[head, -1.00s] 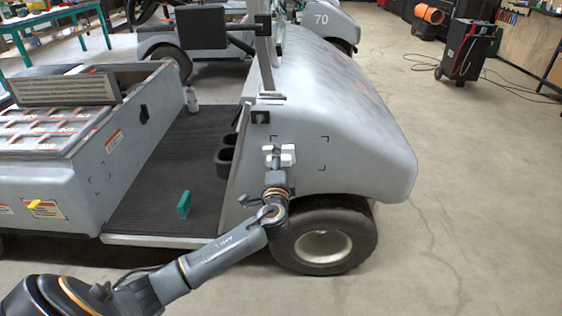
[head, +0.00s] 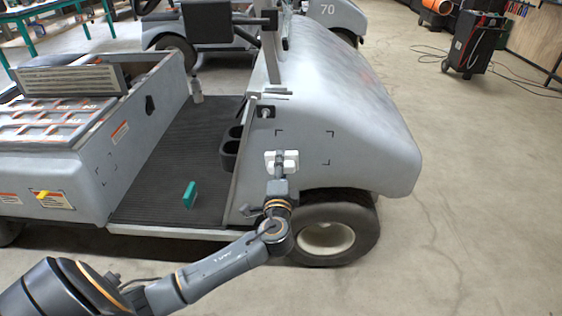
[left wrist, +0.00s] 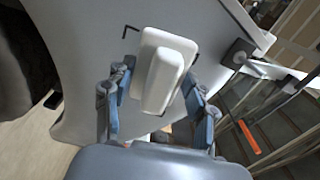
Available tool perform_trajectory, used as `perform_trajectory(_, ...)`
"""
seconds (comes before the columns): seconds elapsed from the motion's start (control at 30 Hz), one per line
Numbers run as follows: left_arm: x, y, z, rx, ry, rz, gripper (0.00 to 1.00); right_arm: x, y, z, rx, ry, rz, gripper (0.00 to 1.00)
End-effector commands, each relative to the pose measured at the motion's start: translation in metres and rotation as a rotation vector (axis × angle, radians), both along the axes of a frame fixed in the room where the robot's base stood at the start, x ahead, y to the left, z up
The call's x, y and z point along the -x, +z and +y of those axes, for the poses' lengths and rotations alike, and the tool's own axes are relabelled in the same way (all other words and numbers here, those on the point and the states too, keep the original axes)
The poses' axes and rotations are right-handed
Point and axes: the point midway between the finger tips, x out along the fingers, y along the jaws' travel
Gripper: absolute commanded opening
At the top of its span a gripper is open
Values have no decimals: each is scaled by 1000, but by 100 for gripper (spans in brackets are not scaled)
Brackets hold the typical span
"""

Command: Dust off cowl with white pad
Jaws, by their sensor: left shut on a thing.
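My left gripper (head: 281,172) is shut on the white pad (head: 291,156), gripping it by its raised middle ridge. The pad also shows in the left wrist view (left wrist: 176,50), between the two fingers. It lies in front of the side of the grey cart's cowl (head: 345,105), near the left part of an area marked by black corner brackets. I cannot tell whether the pad touches the panel. The cowl's top has darker, dusty-looking smudges and a faint reddish patch. My right gripper is not in view.
A front wheel (head: 327,238) sits just below the cowl. A teal block (head: 190,194) and a bottle (head: 196,90) stand on the cart's dark floor. A black wheeled machine (head: 470,47) with cables is at the back right. The floor right of the cart is clear.

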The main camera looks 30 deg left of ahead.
Motion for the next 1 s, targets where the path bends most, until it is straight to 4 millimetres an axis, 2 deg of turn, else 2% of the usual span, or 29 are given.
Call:
perform_trajectory(0.43,5,0,-3,1,0,-1,31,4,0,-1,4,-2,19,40)
perform_trajectory(0.8,28,0,-18,1,-1,0,31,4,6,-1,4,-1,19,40)
perform_trajectory(1.0,29,0,-18,1,0,-1,31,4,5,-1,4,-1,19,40)
